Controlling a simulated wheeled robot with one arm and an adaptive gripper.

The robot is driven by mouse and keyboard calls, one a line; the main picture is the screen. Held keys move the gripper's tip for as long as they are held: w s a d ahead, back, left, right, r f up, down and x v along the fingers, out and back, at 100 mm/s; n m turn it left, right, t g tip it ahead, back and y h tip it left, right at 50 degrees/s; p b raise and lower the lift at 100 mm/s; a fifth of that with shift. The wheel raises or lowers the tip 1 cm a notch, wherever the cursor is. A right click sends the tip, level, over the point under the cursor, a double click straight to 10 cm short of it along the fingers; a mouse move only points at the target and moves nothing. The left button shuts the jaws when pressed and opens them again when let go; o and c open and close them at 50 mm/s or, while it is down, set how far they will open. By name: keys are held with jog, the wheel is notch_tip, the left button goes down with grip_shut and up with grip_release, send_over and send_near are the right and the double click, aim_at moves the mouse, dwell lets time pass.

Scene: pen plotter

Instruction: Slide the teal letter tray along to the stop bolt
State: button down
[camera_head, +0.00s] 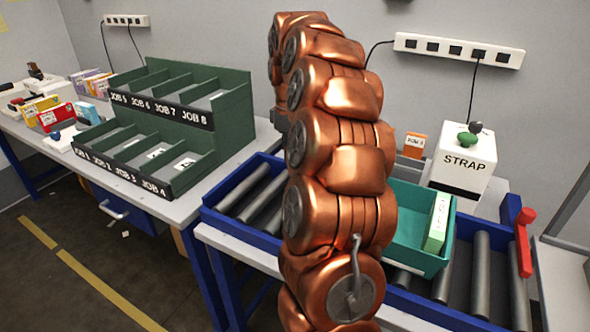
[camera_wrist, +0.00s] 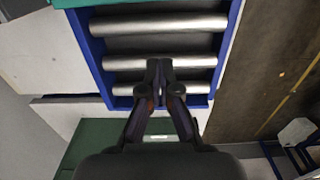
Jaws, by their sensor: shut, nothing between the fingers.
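The teal letter tray (camera_head: 415,254) sits on the roller conveyor in the head view, right of my arm, which hides its left part. A pale green and white box (camera_head: 437,222) stands in it. A red bolt-like piece (camera_head: 524,242), which looks like the stop bolt, stands at the conveyor's right end, with bare rollers between it and the tray. In the wrist view my gripper (camera_wrist: 159,64) is shut and empty over the rollers. A teal edge of the tray (camera_wrist: 110,3) shows at the top of that view, apart from the fingertips. My arm hides the gripper in the head view.
The blue-railed conveyor (camera_head: 227,192) has free rollers left of my arm. A dark green job rack (camera_head: 190,100) stands on the left bench and also shows in the wrist view (camera_wrist: 95,142). A white STRAP box (camera_head: 463,160) and an orange box (camera_head: 415,146) stand behind the conveyor.

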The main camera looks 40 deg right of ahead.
notch_tip(320, 180, down, 9)
jog(key=shift+s+a+f+p, duration=0.1)
jog(key=shift+p, duration=0.5)
jog(key=shift+s+d+p, duration=0.2)
jog(key=shift+s+d, duration=0.15)
jog(key=shift+s, duration=0.6)
jog(key=shift+s+d+p, duration=0.2)
jog(key=shift+s+d, duration=0.1)
jog(key=shift+s, duration=0.6)
